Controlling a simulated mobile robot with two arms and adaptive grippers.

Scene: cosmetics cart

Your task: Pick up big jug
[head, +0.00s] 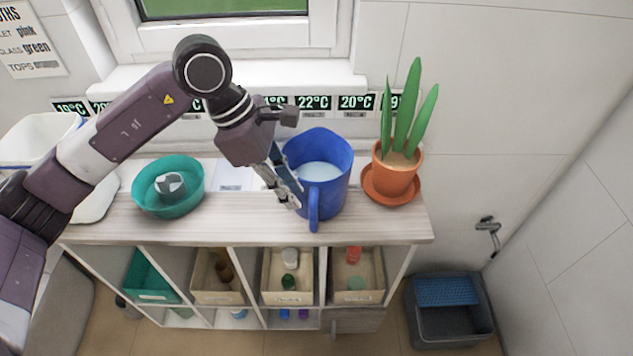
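The big blue jug (333,170) stands upright on the top of the wooden shelf unit, with pale liquid or a light inside showing through its open mouth. Its handle (314,205) points toward the front edge. My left gripper (290,195) reaches down from the upper left, with its fingers at the jug's left side, close to the handle. The fingers overlap the jug in this view. I cannot tell whether they touch it or how far apart they are. My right gripper is not in view.
A potted plant (396,176) in an orange pot stands close right of the jug. A teal bowl (168,199) holding a round object stands to the left. The shelf top (240,226) is clear in front. Bins fill the compartments below. A dark crate (447,321) sits on the floor.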

